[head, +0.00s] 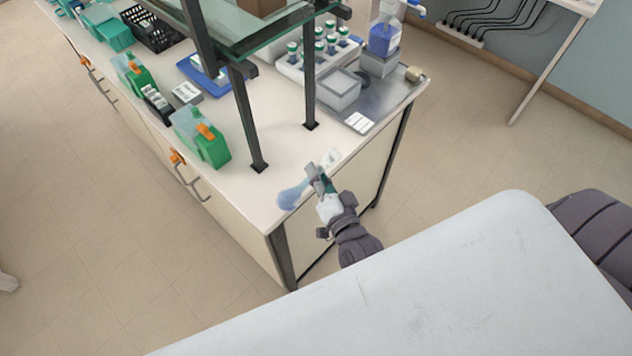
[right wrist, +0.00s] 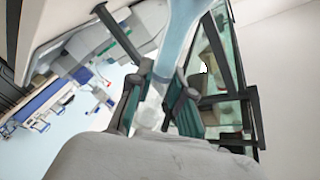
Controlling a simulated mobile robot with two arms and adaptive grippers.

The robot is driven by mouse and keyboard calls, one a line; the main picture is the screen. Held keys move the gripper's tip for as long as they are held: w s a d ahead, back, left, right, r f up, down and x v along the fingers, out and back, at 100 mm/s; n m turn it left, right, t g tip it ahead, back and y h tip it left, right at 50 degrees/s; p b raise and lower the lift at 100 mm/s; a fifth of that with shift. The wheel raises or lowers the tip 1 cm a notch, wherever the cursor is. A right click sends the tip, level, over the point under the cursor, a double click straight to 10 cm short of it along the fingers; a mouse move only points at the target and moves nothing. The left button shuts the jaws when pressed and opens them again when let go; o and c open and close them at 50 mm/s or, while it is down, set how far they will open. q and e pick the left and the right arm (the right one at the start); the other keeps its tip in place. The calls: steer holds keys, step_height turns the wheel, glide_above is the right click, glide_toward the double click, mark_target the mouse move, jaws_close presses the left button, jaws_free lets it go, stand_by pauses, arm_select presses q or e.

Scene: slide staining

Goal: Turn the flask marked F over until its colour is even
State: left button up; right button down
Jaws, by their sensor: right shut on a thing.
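The flask (head: 290,197) is clear with a pale blue tint, with a bluish rounded end and a narrower part. In the head view it lies at a slant over the bench's near corner, rounded end to the lower left. My right gripper (head: 318,181) is shut around its narrower middle part. The right wrist view shows the flask (right wrist: 178,30) passing between the two fingers of the right gripper (right wrist: 158,105). No letter F can be read, and I cannot tell whether the colour is even. My left gripper is not in view.
The bench (head: 235,195) carries a glass shelf (head: 262,38) on dark posts close to the flask. Green bottles (head: 203,137) stand along its left edge. A rack of vials (head: 318,52), a grey box (head: 338,90) and a blue-filled bottle (head: 384,38) stand behind.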

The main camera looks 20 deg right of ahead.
steer(key=shift+r+n, duration=0.2)
steer(key=shift+n, duration=0.5)
steer(key=n+p, duration=0.1)
steer(key=n, duration=0.1)
steer(key=shift+n+p, duration=0.35)
steer(key=shift+n, duration=0.05)
steer(key=n+p, duration=0.1)
steer(key=n, duration=0.2)
steer(key=shift+n, duration=0.3)
steer(key=shift+f+n, duration=0.15)
steer(key=shift+n, duration=0.85)
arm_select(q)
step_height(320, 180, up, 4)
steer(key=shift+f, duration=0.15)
